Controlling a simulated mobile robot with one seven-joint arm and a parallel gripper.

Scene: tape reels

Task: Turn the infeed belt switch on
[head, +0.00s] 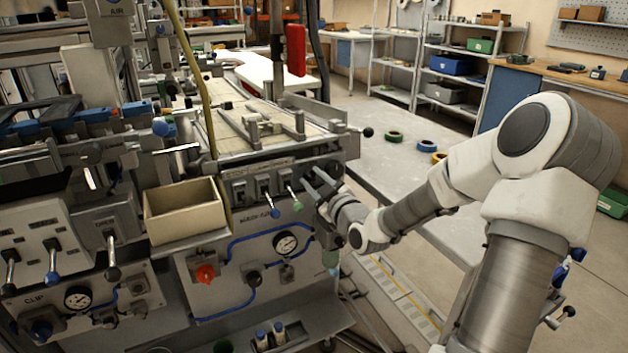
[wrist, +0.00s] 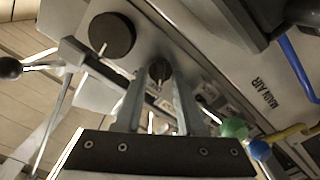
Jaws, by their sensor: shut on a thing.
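The machine's front panel (head: 240,192) carries a row of toggle switches. One lever has a blue tip (head: 275,213) and one a green tip (head: 297,206); both point down and outward. My gripper (head: 311,177) is at the right end of this row. In the wrist view my gripper (wrist: 160,84) is shut on a small dark knob (wrist: 160,70), which shows between the fingertips. The green tip (wrist: 235,127) and blue tip (wrist: 260,150) are beside the right finger, apart from it. The labels above the switches are too small to read, and the fingers hide the held switch's base.
A large black round knob (wrist: 112,34) is close beside the fingers. An open tan bin (head: 184,211) is left. A grey table (head: 400,168) with tape rolls stands behind my arm.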

